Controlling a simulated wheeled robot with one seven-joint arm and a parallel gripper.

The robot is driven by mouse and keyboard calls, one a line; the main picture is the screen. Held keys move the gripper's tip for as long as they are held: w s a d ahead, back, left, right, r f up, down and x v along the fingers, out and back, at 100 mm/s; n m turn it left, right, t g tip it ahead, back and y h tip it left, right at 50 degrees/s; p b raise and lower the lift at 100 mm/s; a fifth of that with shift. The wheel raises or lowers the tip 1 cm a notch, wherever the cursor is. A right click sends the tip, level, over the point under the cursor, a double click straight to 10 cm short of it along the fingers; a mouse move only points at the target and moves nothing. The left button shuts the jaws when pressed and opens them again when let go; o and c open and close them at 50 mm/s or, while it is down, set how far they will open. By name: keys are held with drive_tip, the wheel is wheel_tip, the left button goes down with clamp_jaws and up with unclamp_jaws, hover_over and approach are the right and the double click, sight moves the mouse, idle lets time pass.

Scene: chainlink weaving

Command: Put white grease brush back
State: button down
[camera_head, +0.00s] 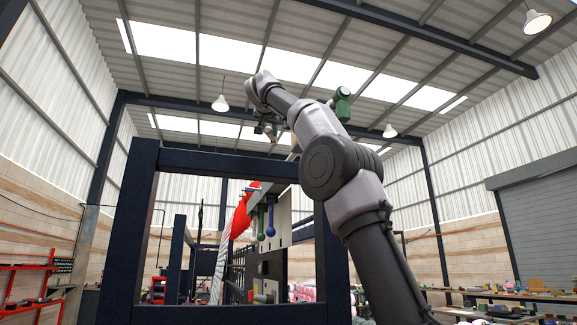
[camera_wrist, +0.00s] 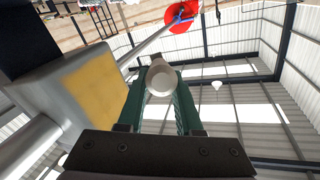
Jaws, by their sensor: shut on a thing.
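The white grease brush (camera_wrist: 162,80) is between the green fingers of my gripper (camera_wrist: 160,95) in the wrist view, seen nearly end-on as a pale round end. My gripper is shut on it. In the head view my gripper (camera_head: 268,129) is raised above the dark frame, and a small pale part shows beside it. A blue brush-like tool (camera_head: 270,222) and a green one (camera_head: 261,224) hang side by side on the grey machine panel, below my gripper. How the white brush is oriented is hard to tell in the head view.
A dark square frame (camera_head: 145,200) stands in front of the machine (camera_head: 283,215). A red piece (camera_head: 240,215) is on its left side. In the wrist view a grey block with a yellow face (camera_wrist: 97,85) is close on the left. Shelves (camera_head: 30,285) stand at far left.

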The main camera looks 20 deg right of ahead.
drive_tip(key=shift+d, duration=0.1)
drive_tip(key=shift+f, duration=4.95)
drive_tip(key=c, duration=0.6)
unclamp_jaws()
drive_tip(key=shift+s, duration=0.1)
